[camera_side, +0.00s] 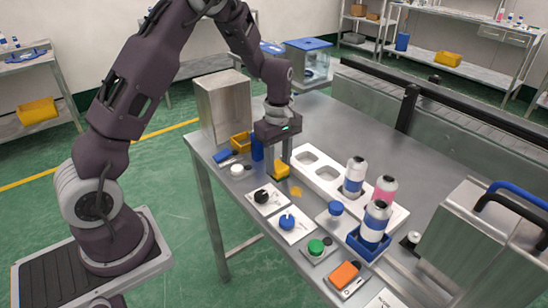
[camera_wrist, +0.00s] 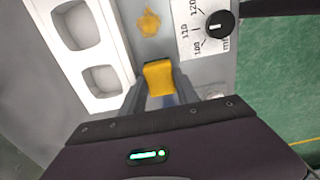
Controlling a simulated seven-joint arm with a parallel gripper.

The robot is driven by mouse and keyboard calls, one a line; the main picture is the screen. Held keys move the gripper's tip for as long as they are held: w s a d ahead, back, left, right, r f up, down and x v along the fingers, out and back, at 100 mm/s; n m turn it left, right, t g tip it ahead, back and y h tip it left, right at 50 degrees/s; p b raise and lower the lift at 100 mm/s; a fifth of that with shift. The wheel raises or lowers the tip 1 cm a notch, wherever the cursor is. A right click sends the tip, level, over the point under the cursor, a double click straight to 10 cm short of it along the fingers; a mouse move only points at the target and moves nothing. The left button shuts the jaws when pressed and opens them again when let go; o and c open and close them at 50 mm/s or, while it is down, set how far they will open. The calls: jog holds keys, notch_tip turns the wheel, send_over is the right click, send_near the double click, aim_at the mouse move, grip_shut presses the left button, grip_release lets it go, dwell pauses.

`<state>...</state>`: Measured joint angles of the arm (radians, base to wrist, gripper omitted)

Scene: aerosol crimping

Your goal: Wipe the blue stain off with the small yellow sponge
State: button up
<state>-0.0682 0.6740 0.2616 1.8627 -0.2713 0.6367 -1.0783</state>
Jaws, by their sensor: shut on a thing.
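My gripper (camera_side: 283,158) is shut on a small yellow sponge (camera_side: 281,170), low at the steel table top. In the wrist view the sponge (camera_wrist: 159,80) sits between the fingertips of my gripper (camera_wrist: 158,92). A yellow-orange splotchy stain (camera_side: 296,191) lies on the table just in front of the sponge; it also shows in the wrist view (camera_wrist: 149,21), a short gap beyond the sponge. I see no blue stain. Whether the sponge touches the table is hard to tell.
A white tray (camera_side: 309,173) with square recesses stands close beside the stain, with bottles at its far end. A black-knob dial (camera_side: 262,196) and a blue-knob dial (camera_side: 287,222) lie on the other side. A blue can (camera_side: 257,148) and yellow bin (camera_side: 240,142) stand behind.

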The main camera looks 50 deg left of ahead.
jog(key=shift+s+d+f, duration=0.1)
jog(key=shift+d+f, duration=0.05)
jog(key=shift+d, duration=1.5)
grip_shut()
jog(key=shift+a, duration=3.2)
jog(key=shift+d+r, duration=0.15)
jog(key=shift+d, duration=0.65)
jog(key=shift+d+r, duration=0.1)
jog(key=shift+d, duration=0.65)
jog(key=shift+d+f, duration=0.2)
jog(key=shift+d, duration=1.35)
jog(key=shift+f, duration=0.15)
jog(key=shift+a, duration=0.5)
jog(key=shift+a+r, duration=0.2)
jog(key=shift+a, duration=2.45)
